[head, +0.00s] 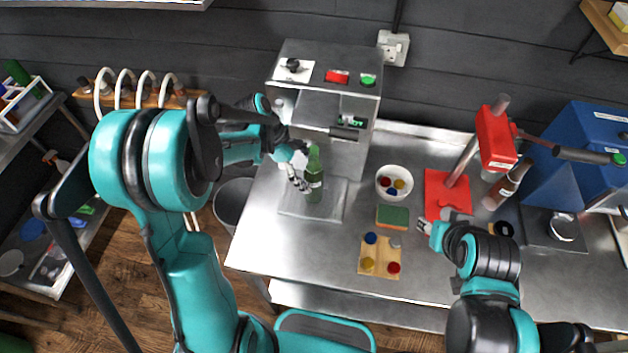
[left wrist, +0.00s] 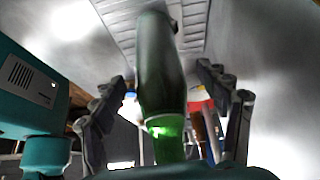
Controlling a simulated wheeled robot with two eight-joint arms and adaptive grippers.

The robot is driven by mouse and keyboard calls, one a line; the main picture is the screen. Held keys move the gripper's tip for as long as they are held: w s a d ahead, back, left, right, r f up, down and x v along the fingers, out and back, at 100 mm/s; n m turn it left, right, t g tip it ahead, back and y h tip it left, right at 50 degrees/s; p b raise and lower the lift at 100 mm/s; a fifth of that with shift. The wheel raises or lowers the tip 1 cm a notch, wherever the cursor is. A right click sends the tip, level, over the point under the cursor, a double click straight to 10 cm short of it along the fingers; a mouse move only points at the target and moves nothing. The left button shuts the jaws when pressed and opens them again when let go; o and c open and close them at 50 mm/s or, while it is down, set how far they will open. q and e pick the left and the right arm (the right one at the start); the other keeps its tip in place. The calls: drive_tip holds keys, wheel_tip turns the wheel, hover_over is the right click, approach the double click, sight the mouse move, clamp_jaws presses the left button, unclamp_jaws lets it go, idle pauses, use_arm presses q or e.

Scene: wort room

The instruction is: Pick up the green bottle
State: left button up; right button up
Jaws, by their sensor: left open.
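The green bottle (head: 313,178) stands upright on the base plate of the metal machine (head: 345,100) at the back left of the steel table. My left gripper (head: 304,183) is at the bottle's left side in the head view. In the left wrist view the bottle (left wrist: 162,85) stands between the two spread fingers of my left gripper (left wrist: 165,125), with space visible on both sides. My right gripper (head: 427,228) is over the table near the red press, away from the bottle; its finger opening is too small to judge.
A red press (head: 447,190), a brown bottle (head: 507,187) and a blue box (head: 580,150) stand further right. The front left tabletop is clear.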

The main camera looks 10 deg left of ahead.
use_arm(q)
drive_tip(key=shift+x, duration=0.85)
clamp_jaws()
